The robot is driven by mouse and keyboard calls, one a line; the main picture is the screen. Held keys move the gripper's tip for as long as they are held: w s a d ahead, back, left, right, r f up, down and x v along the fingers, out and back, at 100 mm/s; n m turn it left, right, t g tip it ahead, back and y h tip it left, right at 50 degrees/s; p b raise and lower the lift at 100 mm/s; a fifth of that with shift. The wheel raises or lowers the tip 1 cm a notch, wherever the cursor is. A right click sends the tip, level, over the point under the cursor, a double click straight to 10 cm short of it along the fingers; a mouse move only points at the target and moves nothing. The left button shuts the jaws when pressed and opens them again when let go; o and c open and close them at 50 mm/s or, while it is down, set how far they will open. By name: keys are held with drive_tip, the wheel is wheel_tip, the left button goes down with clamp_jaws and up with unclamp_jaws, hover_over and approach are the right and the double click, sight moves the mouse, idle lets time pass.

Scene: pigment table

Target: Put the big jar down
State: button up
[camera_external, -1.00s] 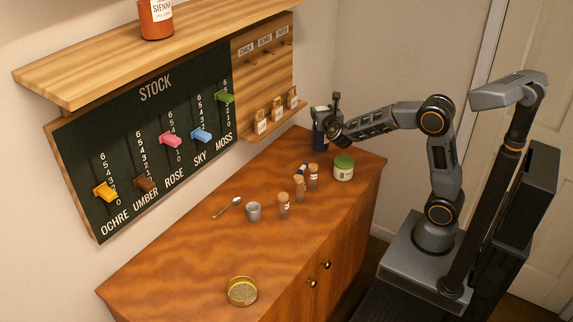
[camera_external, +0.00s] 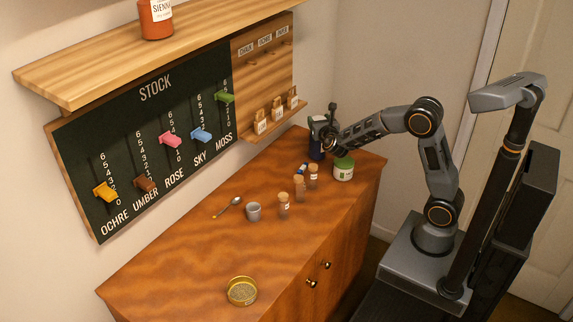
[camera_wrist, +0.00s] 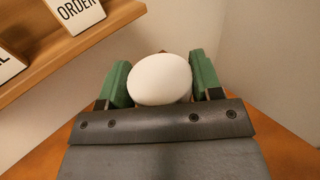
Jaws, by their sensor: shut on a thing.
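In the wrist view the green fingers of my gripper (camera_wrist: 160,82) press on both sides of a rounded white top (camera_wrist: 159,78). The jar looks upright, with its base at or just above the wood; I cannot tell whether it touches. Its lower body is hidden in the wrist view.
Several corked vials (camera_external: 299,187), a grey cup (camera_external: 253,211), a spoon (camera_external: 228,207) and a brass dish (camera_external: 242,291) are on the cabinet top (camera_external: 190,260). A small rack (camera_external: 275,124) hangs behind.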

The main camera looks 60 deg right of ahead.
drive_tip(key=o, duration=1.6)
drive_tip(key=shift+r, duration=0.1)
